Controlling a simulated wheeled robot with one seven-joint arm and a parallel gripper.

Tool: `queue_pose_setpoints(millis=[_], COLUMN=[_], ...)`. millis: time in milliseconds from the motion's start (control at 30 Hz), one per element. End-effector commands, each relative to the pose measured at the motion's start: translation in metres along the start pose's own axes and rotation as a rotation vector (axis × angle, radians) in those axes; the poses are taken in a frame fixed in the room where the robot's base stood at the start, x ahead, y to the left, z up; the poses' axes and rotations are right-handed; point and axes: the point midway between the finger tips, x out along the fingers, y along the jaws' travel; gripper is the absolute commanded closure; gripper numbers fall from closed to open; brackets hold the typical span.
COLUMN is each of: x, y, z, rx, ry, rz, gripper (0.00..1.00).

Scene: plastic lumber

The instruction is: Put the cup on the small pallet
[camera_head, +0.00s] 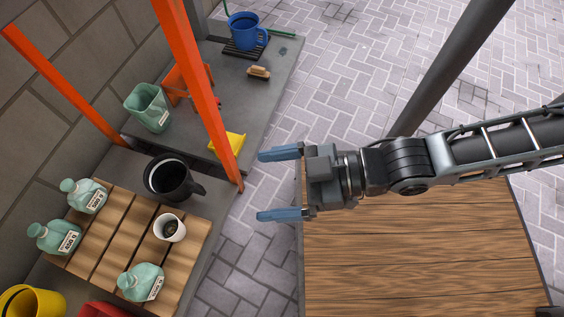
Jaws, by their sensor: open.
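A small white cup (170,231) with a dark inside stands upright on a wooden slatted pallet (127,243) at the lower left. A large blue mug (246,31) stands upright at the top, on a small dark slatted pallet (231,50). A large black mug (172,181) stands by the back right corner of the wooden pallet; I cannot tell whether it touches it. My gripper (262,186) is open and empty, with its blue fingers pointing left. In the picture it is right of the black mug and the white cup, apart from both.
Several green bottles, one at the front (139,281), stand on the wooden pallet. A yellow bucket (28,301) is at the lower left. Orange posts (190,75) rise between the two grey surfaces. A green container (148,107), brush (258,72) and yellow item (228,146) lie beyond.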

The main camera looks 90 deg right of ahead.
Motion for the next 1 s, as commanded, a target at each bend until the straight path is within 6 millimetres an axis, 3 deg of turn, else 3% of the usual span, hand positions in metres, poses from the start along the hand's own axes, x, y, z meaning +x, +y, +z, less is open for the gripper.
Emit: queue_pose_setpoints(millis=[100, 200, 667, 867, 1000], x=[-0.021, -0.028, -0.032, -0.040, -0.050], y=[-0.004, -0.005, -0.006, -0.005, -0.005], z=[-0.037, -0.054, -0.065, -0.094, -0.129], rx=[0.013, 0.018, 0.020, 0.020, 0.020], ry=[0.003, 0.005, 0.007, 0.007, 0.007], rz=[0.015, 0.022, 0.025, 0.025, 0.024], gripper=[0.00, 0.00, 0.00, 0.00, 0.00])
